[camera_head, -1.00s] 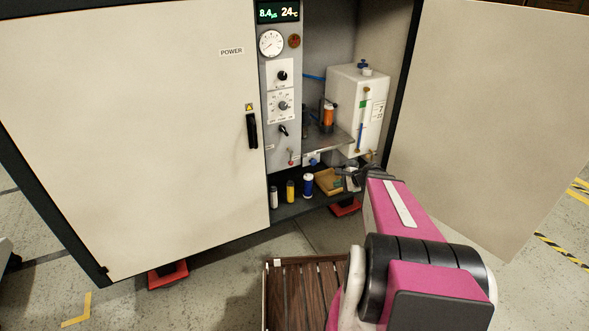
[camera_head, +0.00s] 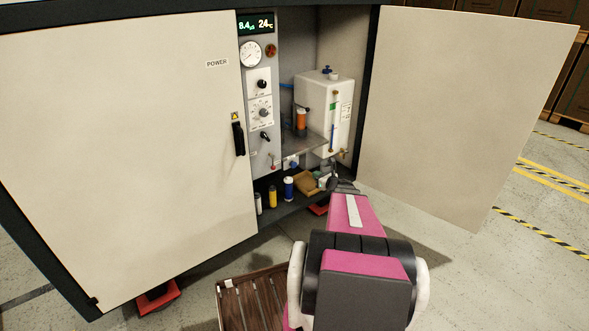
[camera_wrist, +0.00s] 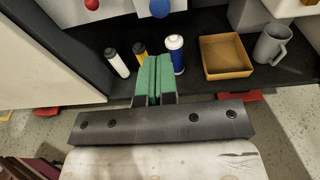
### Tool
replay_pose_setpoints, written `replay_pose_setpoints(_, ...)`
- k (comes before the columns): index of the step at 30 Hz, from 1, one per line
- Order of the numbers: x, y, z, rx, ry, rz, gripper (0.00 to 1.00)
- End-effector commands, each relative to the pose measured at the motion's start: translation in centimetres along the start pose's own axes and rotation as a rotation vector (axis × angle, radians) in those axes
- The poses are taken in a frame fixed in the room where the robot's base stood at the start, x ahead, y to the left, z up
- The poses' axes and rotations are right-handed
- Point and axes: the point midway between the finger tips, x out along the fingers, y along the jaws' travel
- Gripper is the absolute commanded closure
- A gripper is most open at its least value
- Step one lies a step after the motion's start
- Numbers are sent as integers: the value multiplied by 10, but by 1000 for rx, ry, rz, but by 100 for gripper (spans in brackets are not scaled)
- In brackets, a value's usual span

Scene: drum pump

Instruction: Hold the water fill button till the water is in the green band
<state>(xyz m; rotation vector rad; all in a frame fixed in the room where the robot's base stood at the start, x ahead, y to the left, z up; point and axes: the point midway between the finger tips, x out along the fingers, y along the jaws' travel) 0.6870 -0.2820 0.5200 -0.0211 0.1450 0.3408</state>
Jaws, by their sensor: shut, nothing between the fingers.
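A white water tank (camera_head: 322,108) stands inside the open cabinet. Its front sight tube (camera_head: 332,138) shows a blue column, with its top below a green band (camera_head: 334,106). A round blue button (camera_head: 292,163) on a white plate sits low under the metal shelf. It seems to be the blue round part at the top of the wrist view (camera_wrist: 160,8); I cannot read any label. My gripper (camera_wrist: 154,80), with green finger pads, is shut and empty, below and apart from the button. In the head view my arm hides most of it.
A red knob (camera_wrist: 92,4) sits left of the blue button. White, yellow and blue-white bottles, a tan tray (camera_wrist: 226,57) and a grey mug (camera_wrist: 271,44) stand on the cabinet floor. The open right door (camera_head: 450,110) and closed left door (camera_head: 120,150) flank the opening. A slatted wooden pallet (camera_head: 255,300) lies in front.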

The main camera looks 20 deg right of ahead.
Motion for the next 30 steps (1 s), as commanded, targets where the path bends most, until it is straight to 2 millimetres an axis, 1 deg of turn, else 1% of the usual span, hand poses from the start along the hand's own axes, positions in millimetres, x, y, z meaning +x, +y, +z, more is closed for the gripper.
replay_pose_setpoints(5, 2, 0, 0, -2, 1, 1, 100)
replay_pose_setpoints(8, 8, 0, 0, -3, 1, 2, 100)
replay_pose_setpoints(10, 16, -1, -1, -4, 1, 2, 100)
replay_pose_setpoints(24, 102, 0, -1, -5, 1, 4, 100)
replay_pose_setpoints(30, 129, 0, 0, -4, 1, 2, 100)
